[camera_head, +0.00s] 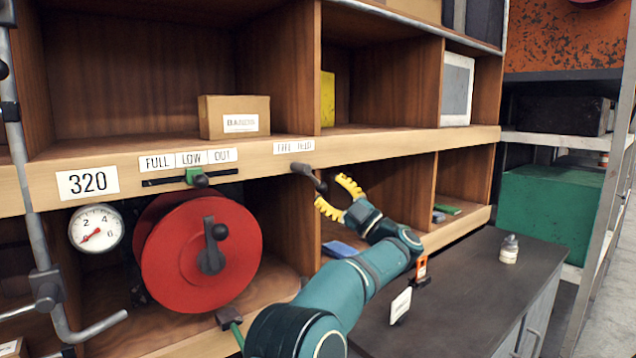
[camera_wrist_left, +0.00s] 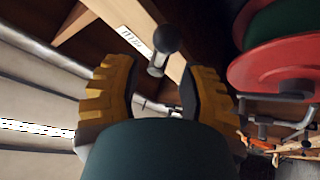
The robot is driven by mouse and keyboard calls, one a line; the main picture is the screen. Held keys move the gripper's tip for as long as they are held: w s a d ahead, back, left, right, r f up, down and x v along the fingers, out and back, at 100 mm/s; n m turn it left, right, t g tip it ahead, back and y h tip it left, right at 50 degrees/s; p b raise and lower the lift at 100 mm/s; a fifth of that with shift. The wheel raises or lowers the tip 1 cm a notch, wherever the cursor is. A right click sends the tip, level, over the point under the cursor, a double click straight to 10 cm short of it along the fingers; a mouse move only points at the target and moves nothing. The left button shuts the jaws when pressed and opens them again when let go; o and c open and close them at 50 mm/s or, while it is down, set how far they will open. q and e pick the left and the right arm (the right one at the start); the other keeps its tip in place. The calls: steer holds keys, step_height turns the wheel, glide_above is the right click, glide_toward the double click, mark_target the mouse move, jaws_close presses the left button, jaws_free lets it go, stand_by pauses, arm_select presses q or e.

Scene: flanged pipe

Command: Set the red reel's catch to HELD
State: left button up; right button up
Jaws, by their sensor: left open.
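The red reel (camera_head: 203,255) sits in the lower left bay of the wooden shelf, with a black crank on its face. Its catch (camera_head: 306,174) is a short lever with a dark ball knob on the shelf's front rail, under a small label (camera_head: 294,146) that seems to read FREE and HELD. The lever slants down to the right; which setting it is at I cannot tell. My left gripper (camera_head: 330,192) is open, its yellow fingers just right of the knob. In the left wrist view the knob (camera_wrist_left: 165,38) shows just beyond the gap between the fingertips, apparently not gripped.
Left along the rail are a slider (camera_head: 194,178) under FULL, LOW, OUT, a 320 plate (camera_head: 88,182) and a round gauge (camera_head: 96,229). A cardboard box (camera_head: 234,117) stands on the shelf above. A grey pipe (camera_head: 40,200) runs down the left side.

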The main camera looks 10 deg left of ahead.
arm_select(q)
steer(key=v, duration=0.7)
